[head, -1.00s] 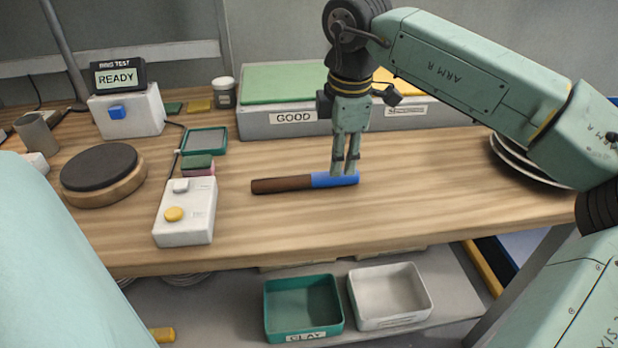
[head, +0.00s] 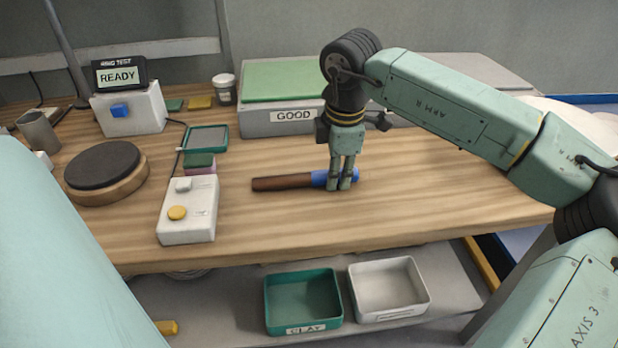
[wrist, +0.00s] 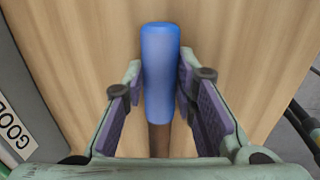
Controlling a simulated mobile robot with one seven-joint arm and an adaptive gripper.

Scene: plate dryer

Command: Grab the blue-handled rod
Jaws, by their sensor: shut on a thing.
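The blue-handled rod lies flat on the wooden table, with its brown shaft (head: 283,183) to the left and its blue handle (head: 320,178) to the right. My gripper (head: 341,186) is down at the handle, its two fingers straddling the blue part and shut on it. In the wrist view the blue handle (wrist: 160,75) stands between the purple finger pads of my gripper (wrist: 160,95). Part of the brown shaft shows below it there. The fingers hide part of the handle in the head view.
A white box with a yellow button (head: 188,212) stands left of the rod. A grey case labelled GOOD (head: 262,122) is behind it. A round dark pad (head: 103,165) sits farther left. Green (head: 303,305) and white (head: 388,292) trays lie below the table's front edge. Table right of the rod is clear.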

